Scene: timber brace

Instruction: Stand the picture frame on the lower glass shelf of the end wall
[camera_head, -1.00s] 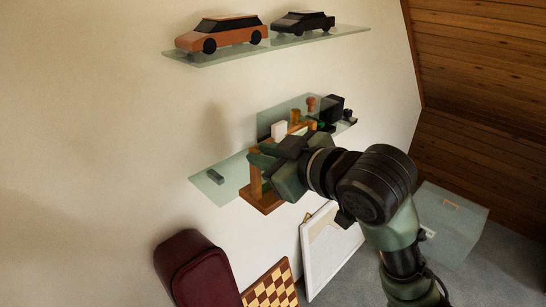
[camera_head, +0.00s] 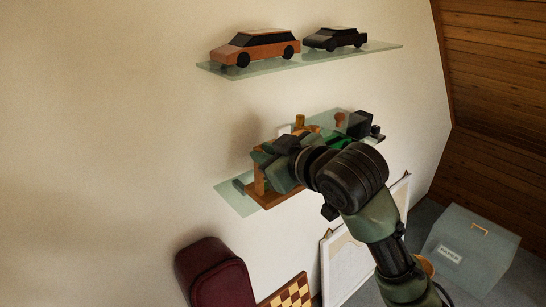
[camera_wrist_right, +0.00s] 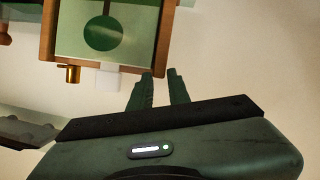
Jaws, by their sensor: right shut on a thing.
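My right gripper (camera_head: 268,166) is shut on the picture frame (camera_head: 259,181), a brown wooden frame held at its edge. In the right wrist view the frame (camera_wrist_right: 160,42) surrounds a pale green picture with a dark green disc, and the gripper's fingers (camera_wrist_right: 160,80) meet its edge. In the head view the frame is in front of the left half of the lower glass shelf (camera_head: 232,202). My arm and gripper hide much of it, and I cannot tell whether it touches the shelf. My left gripper is not in view.
Small objects, including a black block (camera_head: 360,123) and an orange-brown figure (camera_head: 339,118), stand on the shelf's right part. Two toy cars (camera_head: 255,46) occupy the upper shelf (camera_head: 222,70). A dark red case (camera_head: 212,270) is below.

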